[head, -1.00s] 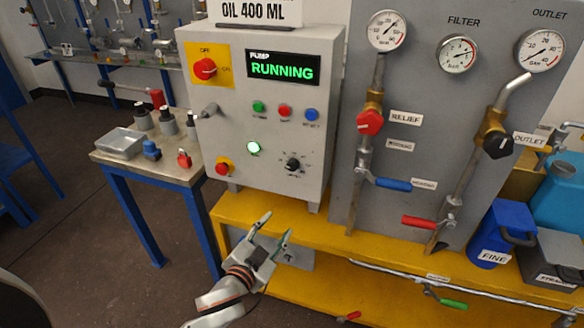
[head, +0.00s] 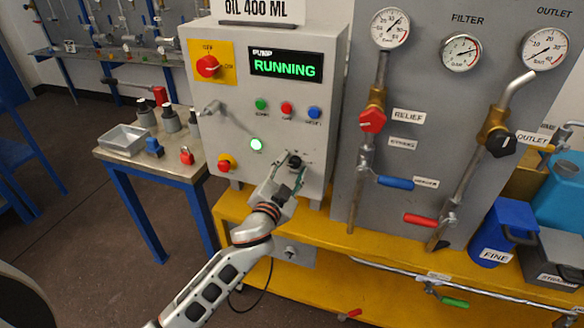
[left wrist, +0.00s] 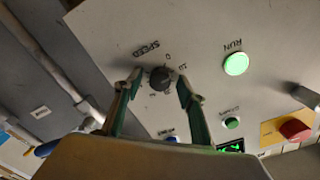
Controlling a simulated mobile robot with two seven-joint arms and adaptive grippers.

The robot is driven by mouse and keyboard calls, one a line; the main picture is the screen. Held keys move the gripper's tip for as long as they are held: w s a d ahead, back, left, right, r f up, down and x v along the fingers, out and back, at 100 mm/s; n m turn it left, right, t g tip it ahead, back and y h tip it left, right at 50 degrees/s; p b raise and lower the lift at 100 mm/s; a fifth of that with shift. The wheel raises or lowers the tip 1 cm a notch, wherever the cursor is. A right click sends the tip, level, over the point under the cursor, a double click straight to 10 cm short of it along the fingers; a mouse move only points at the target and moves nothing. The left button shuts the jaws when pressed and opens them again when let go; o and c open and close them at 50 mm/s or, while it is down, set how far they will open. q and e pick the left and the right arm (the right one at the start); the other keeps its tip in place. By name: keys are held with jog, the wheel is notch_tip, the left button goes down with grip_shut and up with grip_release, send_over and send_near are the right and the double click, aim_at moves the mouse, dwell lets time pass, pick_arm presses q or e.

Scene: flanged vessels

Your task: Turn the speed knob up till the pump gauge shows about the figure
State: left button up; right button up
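The black speed knob (head: 295,161) is on the lower right of the grey control box. In the left wrist view the knob (left wrist: 160,79) sits on a panel marked SPEED, with scale figures around it. My left gripper (head: 287,171) is at the knob, with its fingers open on either side. In the wrist view a gap shows between the knob and each fingertip. The leftmost dial gauge (head: 390,28), above the red relief valve, has a white face and a red band; its figures are too small to read surely. My right gripper is not in view.
The display (head: 285,65) reads PUMP RUNNING. A blue handle (head: 396,183) sticks out to the right. The yellow bench (head: 330,240) lies below.

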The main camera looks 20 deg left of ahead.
pick_arm(q)
jog(key=c, duration=1.1)
jog(key=shift+r+m+p, duration=0.1)
jog(key=shift+m+p, duration=0.3)
jog(key=shift+m, duration=0.3)
jog(key=shift+m+p, duration=0.35)
jog(key=shift+m, duration=0.65)
jog(key=o, duration=1.1)
